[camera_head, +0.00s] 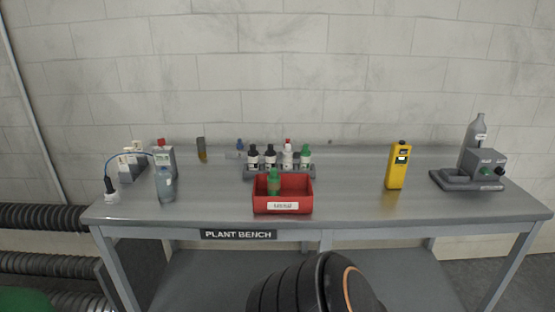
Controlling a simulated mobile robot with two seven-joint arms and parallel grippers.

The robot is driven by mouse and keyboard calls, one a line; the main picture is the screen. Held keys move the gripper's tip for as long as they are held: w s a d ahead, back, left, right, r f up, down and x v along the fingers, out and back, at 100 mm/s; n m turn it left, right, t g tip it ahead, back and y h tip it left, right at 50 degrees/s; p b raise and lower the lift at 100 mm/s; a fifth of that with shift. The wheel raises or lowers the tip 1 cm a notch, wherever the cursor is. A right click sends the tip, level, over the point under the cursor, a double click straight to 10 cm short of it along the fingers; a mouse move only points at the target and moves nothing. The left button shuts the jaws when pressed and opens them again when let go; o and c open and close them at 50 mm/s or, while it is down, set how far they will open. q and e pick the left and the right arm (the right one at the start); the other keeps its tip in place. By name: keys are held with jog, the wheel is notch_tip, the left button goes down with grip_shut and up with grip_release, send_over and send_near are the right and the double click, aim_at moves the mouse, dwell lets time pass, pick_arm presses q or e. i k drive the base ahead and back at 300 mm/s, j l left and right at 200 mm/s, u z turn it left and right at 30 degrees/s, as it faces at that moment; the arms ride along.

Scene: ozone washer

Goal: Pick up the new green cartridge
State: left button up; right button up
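A green cartridge (273,182) stands in the open red bin (283,207) at the front middle of the bench. The bin's white label is too small to read surely, and I cannot tell which green item is the new cartridge. Neither gripper is in view, and nothing touches the green items.
The grey bench (350,205) carries a grey device with a red top (164,157) at left, a yellow meter (397,167) right of the bin, and a grey unit (487,170) with a bottle at far right. The bench is clear around the meter.

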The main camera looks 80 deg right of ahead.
aim_at(304, 161)
jog(key=z, duration=2.75)
